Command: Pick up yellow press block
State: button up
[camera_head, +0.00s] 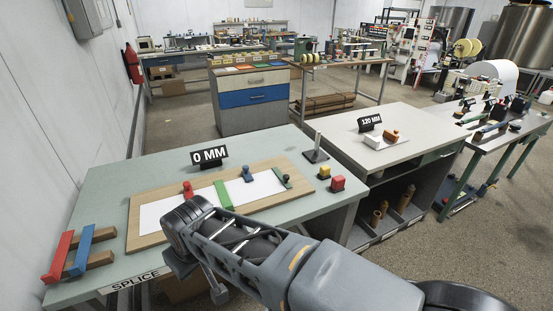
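A small yellow press block (324,172) sits near the right end of the green splice table (110,190). A similar red block (337,183) stands just in front of it and to its right. My arm reaches in from the lower right, and my gripper (182,250) is over the front middle of the table, well to the left of the yellow block and apart from it. The fingertips are hard to make out, so whether it is open or shut does not show.
A wooden board (150,190) with white paper, a green strip (223,195) and knobbed clamps covers the middle of the table. A thin upright post (317,147) stands behind the yellow block. Red and blue bars (80,250) lie at the left. A grey bench (410,150) adjoins on the right.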

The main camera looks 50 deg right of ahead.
aim_at(324, 171)
jog(key=z, duration=2.1)
